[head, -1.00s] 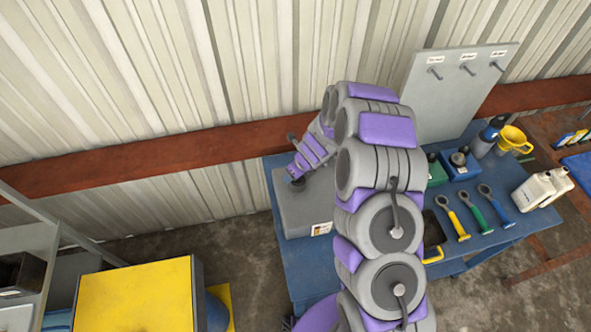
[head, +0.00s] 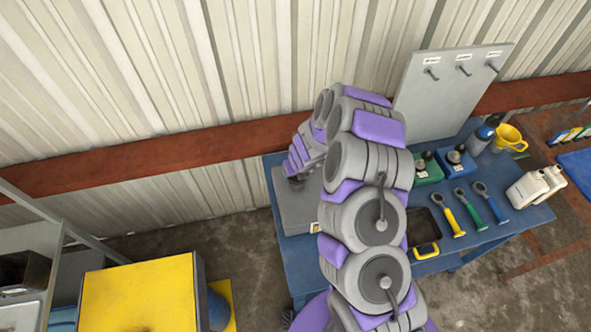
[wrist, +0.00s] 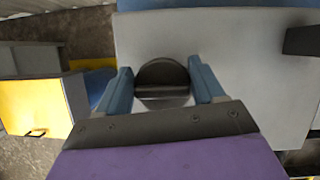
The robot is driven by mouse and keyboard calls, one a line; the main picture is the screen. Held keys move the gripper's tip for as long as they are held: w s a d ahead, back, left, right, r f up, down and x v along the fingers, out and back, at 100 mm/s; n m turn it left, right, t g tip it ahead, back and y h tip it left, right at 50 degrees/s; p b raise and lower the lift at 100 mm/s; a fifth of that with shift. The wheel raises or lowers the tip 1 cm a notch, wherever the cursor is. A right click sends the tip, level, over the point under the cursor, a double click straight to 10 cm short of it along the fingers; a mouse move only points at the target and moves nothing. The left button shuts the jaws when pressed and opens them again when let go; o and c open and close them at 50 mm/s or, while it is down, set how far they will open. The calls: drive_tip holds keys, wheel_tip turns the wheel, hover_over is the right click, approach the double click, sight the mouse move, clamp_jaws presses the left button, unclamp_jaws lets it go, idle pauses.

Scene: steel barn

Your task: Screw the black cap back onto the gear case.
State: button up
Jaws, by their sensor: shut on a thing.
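The gear case (head: 287,213) is a grey box at the left end of the blue workbench. Its grey top (wrist: 225,45) fills much of the wrist view. The black cap (wrist: 162,73) is a round disc with a raised bar across it, between the two blue fingers of my gripper (wrist: 164,85). My gripper is shut on the cap, over the top of the case. A pale ring shows just below the cap in the wrist view. How far the cap sits on its opening cannot be told. In the head view my arm hides part of the case.
The blue workbench (head: 480,222) holds several ratchet tools (head: 470,206), white jugs (head: 536,187) and a yellow funnel jug (head: 509,138). A grey peg board (head: 440,95) stands behind. A dark block (wrist: 303,40) rises from the case top. A yellow cabinet (head: 138,295) stands at left.

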drive_tip(key=o, duration=0.9)
drive_tip(key=shift+w+f, duration=0.1)
drive_tip(key=shift+w, duration=0.05)
drive_tip(key=shift+o, duration=1.1)
drive_tip(key=shift+a, duration=0.1)
drive_tip(key=c, duration=0.8)
wheel_tip(320, 180, up, 3)
drive_tip(key=p, duration=0.2)
drive_tip(key=shift+f+p, duration=0.1)
drive_tip(key=shift+p, duration=0.25)
drive_tip(key=shift+r+p, duration=0.3)
drive_tip(key=shift+r, duration=1.9)
